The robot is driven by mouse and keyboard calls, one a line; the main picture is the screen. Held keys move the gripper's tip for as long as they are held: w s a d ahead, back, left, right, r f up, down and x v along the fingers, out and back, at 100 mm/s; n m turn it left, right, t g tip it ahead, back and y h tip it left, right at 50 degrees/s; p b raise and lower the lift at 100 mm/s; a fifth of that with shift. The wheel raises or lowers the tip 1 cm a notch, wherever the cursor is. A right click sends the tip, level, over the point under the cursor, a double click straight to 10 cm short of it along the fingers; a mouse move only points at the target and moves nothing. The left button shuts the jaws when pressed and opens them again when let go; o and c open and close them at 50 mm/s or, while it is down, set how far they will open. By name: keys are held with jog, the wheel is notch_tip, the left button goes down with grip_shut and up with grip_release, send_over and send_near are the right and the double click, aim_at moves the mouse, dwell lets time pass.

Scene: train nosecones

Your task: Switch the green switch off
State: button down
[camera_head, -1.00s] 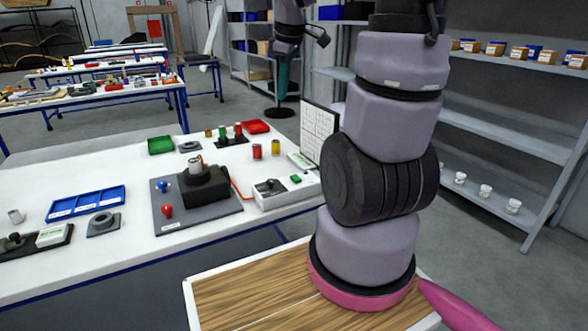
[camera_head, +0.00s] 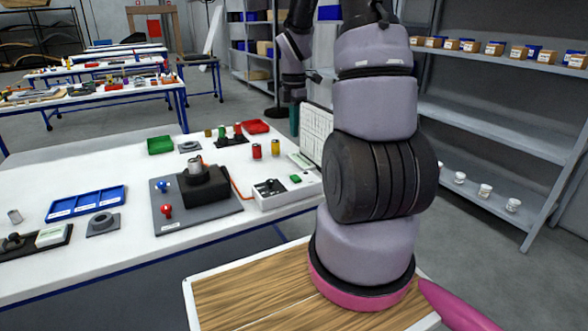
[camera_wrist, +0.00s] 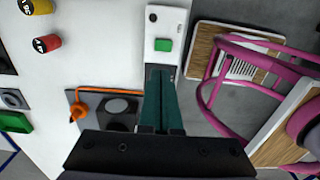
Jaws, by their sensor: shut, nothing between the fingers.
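The green switch (camera_head: 295,179) sits on top of a small white control box (camera_head: 278,199) near the right front edge of the white table. In the wrist view the green switch (camera_wrist: 163,45) is a small green rectangle on the white box (camera_wrist: 163,25), just beyond my fingertips. My gripper (camera_wrist: 161,72) has teal fingers that are shut with nothing between them. They cover part of the box below the switch in that view, and I cannot tell whether they touch it.
A dark plate (camera_head: 215,222) with a black device and orange cable lies left of the box. Red and yellow cylinders (camera_head: 276,147) stand behind. An upright white panel (camera_head: 316,125) stands at the table's right edge. In the wrist view, pink tubing (camera_wrist: 230,113) is at right.

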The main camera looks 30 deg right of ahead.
aim_at(294, 176)
notch_tip(294, 176, down, 14)
dwell(0.6)
